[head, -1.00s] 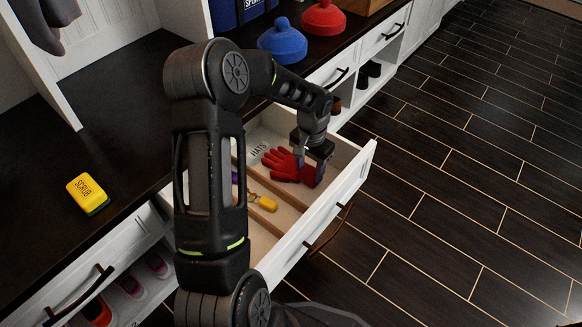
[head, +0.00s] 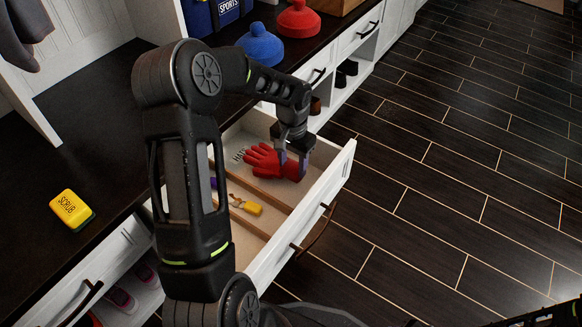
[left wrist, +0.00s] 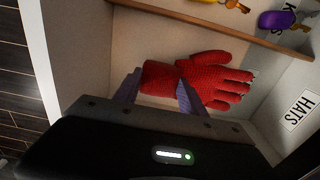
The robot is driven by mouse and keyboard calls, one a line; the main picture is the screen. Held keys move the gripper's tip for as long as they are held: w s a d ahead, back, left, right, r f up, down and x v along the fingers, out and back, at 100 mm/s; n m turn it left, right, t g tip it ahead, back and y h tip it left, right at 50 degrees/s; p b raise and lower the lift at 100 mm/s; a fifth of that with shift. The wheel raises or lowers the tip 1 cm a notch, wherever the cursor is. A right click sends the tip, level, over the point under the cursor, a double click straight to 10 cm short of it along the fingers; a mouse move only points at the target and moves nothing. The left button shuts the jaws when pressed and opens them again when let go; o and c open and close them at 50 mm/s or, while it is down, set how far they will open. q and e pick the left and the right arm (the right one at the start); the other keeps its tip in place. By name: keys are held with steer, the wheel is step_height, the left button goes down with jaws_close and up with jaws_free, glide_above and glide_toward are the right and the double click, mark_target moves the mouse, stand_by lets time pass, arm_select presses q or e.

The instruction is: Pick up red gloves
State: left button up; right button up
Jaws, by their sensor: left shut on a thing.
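A red glove (head: 270,161) is in the "HATS" compartment of the open white drawer (head: 330,185). My left gripper (head: 293,170) reaches down into the drawer from above, shut on the glove near its cuff. In the left wrist view the glove (left wrist: 215,80) lies across between the two purple-grey fingers, its finger ends pointing right. It seems slightly above the drawer floor, but the gap is hard to tell. Only one glove shape can be made out.
A wooden divider (head: 262,192) separates the glove from a yellow key tag (head: 246,205) and a purple one (left wrist: 277,20).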

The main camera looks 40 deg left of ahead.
arm_select(q)
step_height(320, 180, up, 7)
steer(key=shift+f+p, duration=0.2)
steer(key=shift+p, duration=0.75)
